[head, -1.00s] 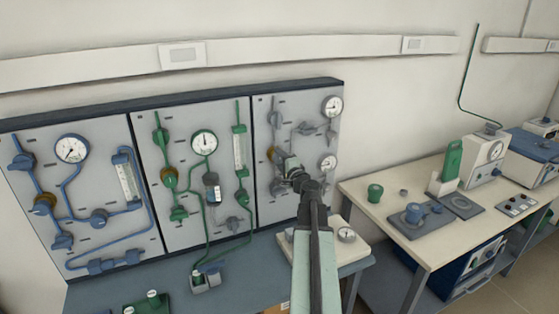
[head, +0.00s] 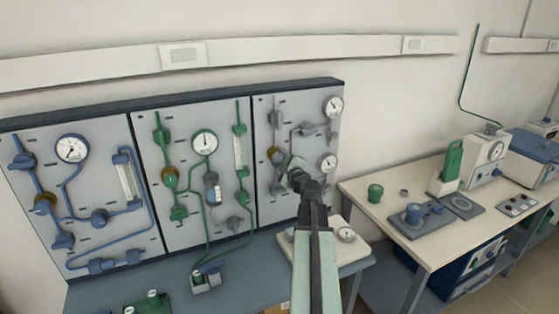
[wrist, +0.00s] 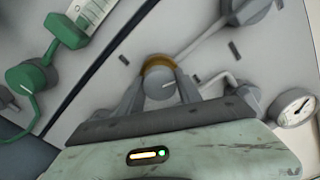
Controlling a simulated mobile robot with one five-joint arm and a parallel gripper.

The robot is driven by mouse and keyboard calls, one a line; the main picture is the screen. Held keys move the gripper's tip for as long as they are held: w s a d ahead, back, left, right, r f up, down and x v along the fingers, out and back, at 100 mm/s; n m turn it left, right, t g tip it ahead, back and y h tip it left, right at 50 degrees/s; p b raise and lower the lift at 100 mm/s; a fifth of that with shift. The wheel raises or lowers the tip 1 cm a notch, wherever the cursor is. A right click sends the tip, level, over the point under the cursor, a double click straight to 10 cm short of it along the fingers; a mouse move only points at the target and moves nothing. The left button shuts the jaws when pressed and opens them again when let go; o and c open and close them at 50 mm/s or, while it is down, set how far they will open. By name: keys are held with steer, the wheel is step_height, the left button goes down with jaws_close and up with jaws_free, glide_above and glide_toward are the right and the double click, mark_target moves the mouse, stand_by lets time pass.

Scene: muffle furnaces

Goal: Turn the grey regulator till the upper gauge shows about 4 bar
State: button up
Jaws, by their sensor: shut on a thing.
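The grey regulator (wrist: 159,82) with a brass-coloured collar is on the right-hand grey panel. In the wrist view my gripper (wrist: 160,88) has one finger on each side of its grey knob and is shut on it. In the head view my gripper (head: 290,168) reaches the same panel, and the arm hides part of the regulator. The upper gauge (head: 333,106) is at the panel's top right; its needle points to the upper left, but the numbers are too small to read. A lower gauge (head: 328,162) sits below it and also shows in the wrist view (wrist: 295,108).
Grey pipes and valves (head: 308,129) lie close around my gripper. A green-piped panel (head: 190,190) and a blue-piped panel (head: 85,240) stand to the left. A bench (head: 400,175) with a green mug and apparatus is at the right.

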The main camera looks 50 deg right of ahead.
stand_by(0.3)
steer(key=o, duration=1.4)
steer(key=shift+w, duration=0.1)
steer(key=shift+c, duration=0.2)
steer(key=v, duration=0.8)
